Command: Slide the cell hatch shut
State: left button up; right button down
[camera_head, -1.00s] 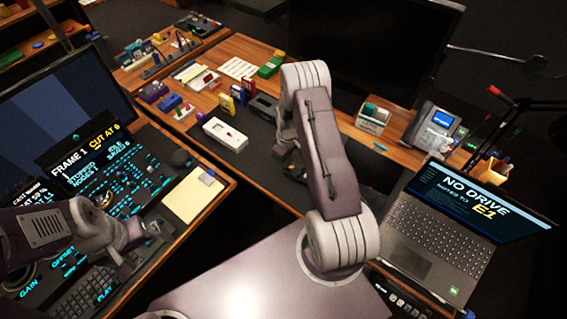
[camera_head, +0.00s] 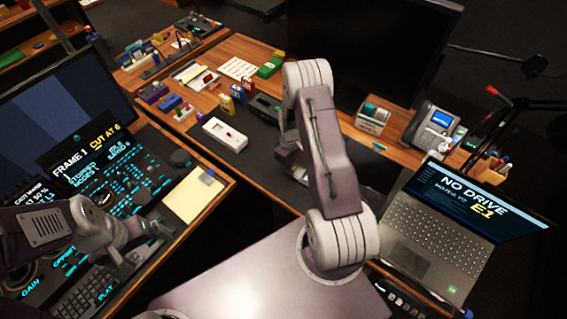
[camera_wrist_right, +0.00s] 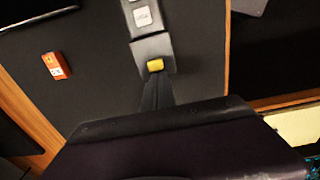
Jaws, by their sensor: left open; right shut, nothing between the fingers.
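In the right wrist view, a long device lies on the dark desk mat. It has a light section with a small label and a grey section, which looks like the cell hatch (camera_wrist_right: 141,48), with a yellow tab (camera_wrist_right: 155,65). My right gripper (camera_wrist_right: 156,78) is shut and empty, its dark fingertips right at the tab; I cannot tell whether they touch it. In the head view, a light part of the device (camera_head: 299,173) shows beside my right arm, which hides most of it and the fingers. My left gripper (camera_head: 143,248) is open and empty over the console at left.
An orange box (camera_wrist_right: 56,65) lies on the mat left of the device in the right wrist view. In the head view, a white box (camera_head: 225,133) and small coloured blocks stand left of my right arm. A laptop (camera_head: 440,225) is at right, a yellow notepad (camera_head: 192,198) at left.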

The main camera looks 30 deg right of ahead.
jog(key=shift+s+a+r+p, duration=0.1)
jog(key=shift+s+a+p, duration=0.05)
jog(key=shift+s+p, duration=0.15)
jog(key=r+p, duration=0.1)
jog(key=r, duration=0.1)
jog(key=w+r+p, duration=0.1)
jog(key=r+p, duration=0.1)
jog(key=shift+w+r, duration=0.2)
jog(key=shift+r, duration=0.15)
